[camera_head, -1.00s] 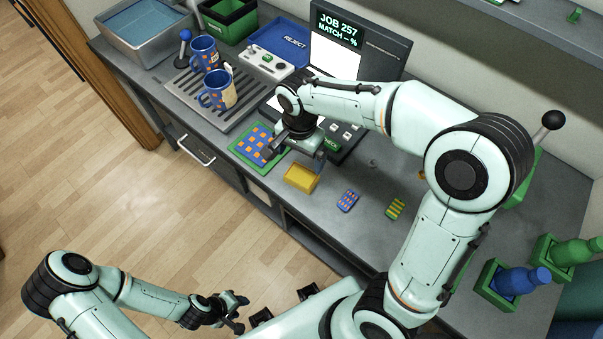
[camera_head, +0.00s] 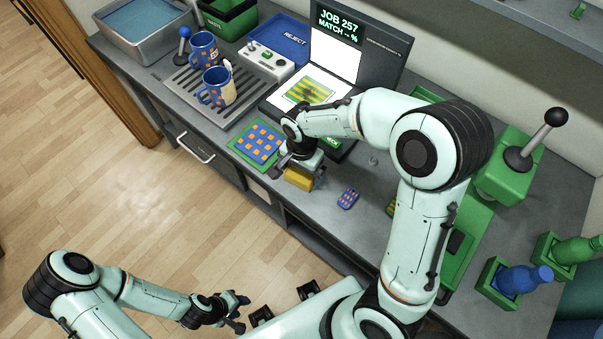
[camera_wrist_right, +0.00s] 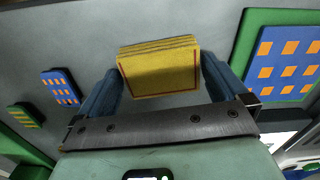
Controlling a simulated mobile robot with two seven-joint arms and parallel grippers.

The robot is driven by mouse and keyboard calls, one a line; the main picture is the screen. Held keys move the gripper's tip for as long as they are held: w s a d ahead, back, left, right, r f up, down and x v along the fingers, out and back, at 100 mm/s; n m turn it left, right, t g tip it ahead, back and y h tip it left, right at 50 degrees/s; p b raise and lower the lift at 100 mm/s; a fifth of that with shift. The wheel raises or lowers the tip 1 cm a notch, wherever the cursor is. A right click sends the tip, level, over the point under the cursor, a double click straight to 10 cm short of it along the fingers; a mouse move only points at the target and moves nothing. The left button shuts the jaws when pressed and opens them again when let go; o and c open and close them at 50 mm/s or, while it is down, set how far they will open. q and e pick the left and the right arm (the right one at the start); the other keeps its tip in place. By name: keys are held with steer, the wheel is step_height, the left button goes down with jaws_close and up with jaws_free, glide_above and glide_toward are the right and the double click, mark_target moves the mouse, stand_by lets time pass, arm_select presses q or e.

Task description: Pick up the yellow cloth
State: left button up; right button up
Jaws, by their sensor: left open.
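The yellow cloth (camera_head: 298,182) is a folded, layered block near the front edge of the grey counter. My right gripper (camera_head: 300,172) is over it and hides part of it in the head view. In the right wrist view the cloth (camera_wrist_right: 160,72) lies between the two blue fingers of my right gripper (camera_wrist_right: 161,66). The fingers are apart, with a finger close to each side of the cloth; I cannot tell whether they touch it. My left gripper (camera_head: 238,312) is open and empty, low over the floor side, away from the counter.
A green-edged mat with orange squares (camera_head: 258,143) lies left of the cloth, and a small blue patterned swatch (camera_head: 348,198) lies to its right. Two blue mugs (camera_head: 214,86) stand on a ribbed tray (camera_head: 188,85). A green lever press (camera_head: 505,180) stands right of my arm.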

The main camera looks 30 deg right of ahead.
mark_target(302, 173)
steer(key=c, duration=0.7)
arm_select(q)
steer(key=w+r+p, duration=0.2)
steer(key=r, duration=0.1)
steer(key=shift+w, duration=0.25)
arm_select(e)
step_height(302, 173, up, 20)
